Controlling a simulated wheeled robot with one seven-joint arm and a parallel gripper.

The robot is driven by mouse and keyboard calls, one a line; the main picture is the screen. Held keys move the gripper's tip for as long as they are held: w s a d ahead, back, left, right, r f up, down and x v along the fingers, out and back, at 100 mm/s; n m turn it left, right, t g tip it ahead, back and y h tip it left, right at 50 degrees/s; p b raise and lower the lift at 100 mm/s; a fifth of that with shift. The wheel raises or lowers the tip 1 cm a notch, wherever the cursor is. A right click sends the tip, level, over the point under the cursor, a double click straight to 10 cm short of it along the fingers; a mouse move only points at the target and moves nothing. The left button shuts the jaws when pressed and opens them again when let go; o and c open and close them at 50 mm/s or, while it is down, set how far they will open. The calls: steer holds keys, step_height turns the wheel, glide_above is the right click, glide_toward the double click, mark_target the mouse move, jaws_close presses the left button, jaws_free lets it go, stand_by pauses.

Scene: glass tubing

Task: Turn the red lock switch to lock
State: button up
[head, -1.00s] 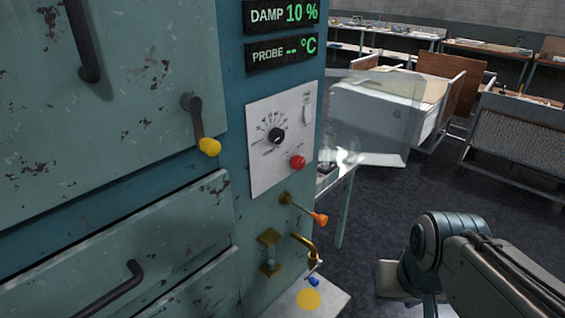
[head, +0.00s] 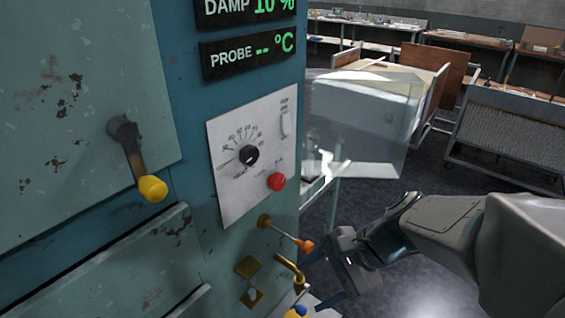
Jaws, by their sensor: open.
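A round red knob (head: 277,181), the only red control I see, sits at the lower right of a white control panel (head: 232,200) on the teal cabinet. The small print beside it is too small to read, so its setting cannot be told. My gripper (head: 318,281) is open, below and to the right of the knob and apart from it. Its fingers point left toward the cabinet, near the orange-tipped lever (head: 304,246). I see nothing held between them.
A black dial (head: 249,155) is on the same panel. A brass lever (head: 291,267) and brass fitting (head: 249,280) sit below it. A yellow-tipped handle (head: 152,188) sticks out at left. A transparent pane (head: 385,125) stands out behind at right.

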steer(key=w+a+r+m+t+y, duration=0.1)
steer(key=w+m+t+y, duration=0.3)
steer(key=w+m, duration=0.5)
steer(key=m+t+y+b, duration=0.2)
steer(key=m+t, duration=0.5)
steer(key=m, duration=0.4)
glide_toward(282, 182)
steer(key=p+x, duration=0.2)
steer(key=x, duration=0.7)
steer(key=shift+a, duration=0.15)
steer(key=shift+c, duration=0.3)
steer(key=c, duration=0.9)
